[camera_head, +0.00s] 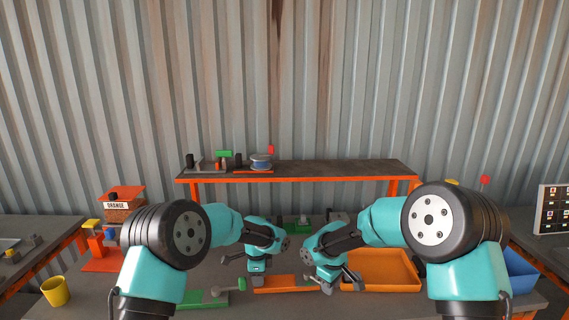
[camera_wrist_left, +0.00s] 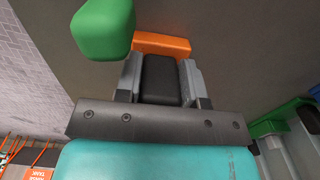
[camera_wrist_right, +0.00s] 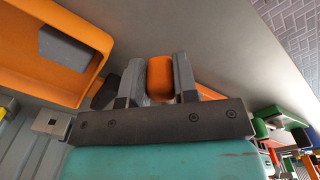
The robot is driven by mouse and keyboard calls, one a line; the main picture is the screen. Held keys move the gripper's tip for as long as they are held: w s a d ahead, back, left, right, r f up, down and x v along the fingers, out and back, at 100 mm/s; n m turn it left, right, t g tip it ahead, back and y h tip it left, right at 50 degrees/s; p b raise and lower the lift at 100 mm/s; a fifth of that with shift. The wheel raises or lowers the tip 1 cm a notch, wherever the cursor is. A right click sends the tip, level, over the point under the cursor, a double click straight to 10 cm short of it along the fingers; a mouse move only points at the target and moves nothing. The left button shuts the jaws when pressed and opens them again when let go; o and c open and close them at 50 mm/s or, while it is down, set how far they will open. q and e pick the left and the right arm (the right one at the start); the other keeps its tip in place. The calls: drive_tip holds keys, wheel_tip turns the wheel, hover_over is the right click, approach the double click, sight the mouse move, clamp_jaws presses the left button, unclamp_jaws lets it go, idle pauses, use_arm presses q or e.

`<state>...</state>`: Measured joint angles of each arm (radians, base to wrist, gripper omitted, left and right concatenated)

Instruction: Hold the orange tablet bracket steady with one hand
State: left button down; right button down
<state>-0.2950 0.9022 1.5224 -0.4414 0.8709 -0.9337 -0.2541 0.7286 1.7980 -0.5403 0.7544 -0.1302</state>
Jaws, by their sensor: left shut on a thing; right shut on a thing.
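The orange tablet bracket (camera_head: 280,284) lies low over the table between my grippers. My left gripper (camera_head: 257,276) is at its left end. In the left wrist view its fingers are shut on a dark block (camera_wrist_left: 160,78), with an orange piece (camera_wrist_left: 163,43) just beyond. I cannot tell whether the dark block is joined to the bracket. My right gripper (camera_head: 330,284) is at the bracket's right end. In the right wrist view its fingers are shut on a rounded orange part (camera_wrist_right: 160,78) that looks like the bracket. The fingers hide parts of both ends.
An orange tray (camera_head: 382,286) stands right of my right gripper; a grey block (camera_wrist_right: 66,47) shows in it. A yellow cup (camera_head: 55,291) stands far left. A raised shelf (camera_head: 330,170) runs along the back.

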drive_tip(key=shift+s+a+m, duration=0.5)
drive_tip(key=shift+a+m, duration=0.1)
drive_tip(key=shift+m, duration=0.3)
drive_tip(key=shift+a, duration=0.1)
drive_tip(key=shift+s+a+m, duration=0.45)
drive_tip(key=shift+a+m, duration=0.3)
drive_tip(key=shift+m, duration=0.45)
drive_tip(key=shift+s+a+m, duration=0.3)
drive_tip(key=shift+a+m, duration=0.6)
drive_tip(key=shift+m, duration=0.3)
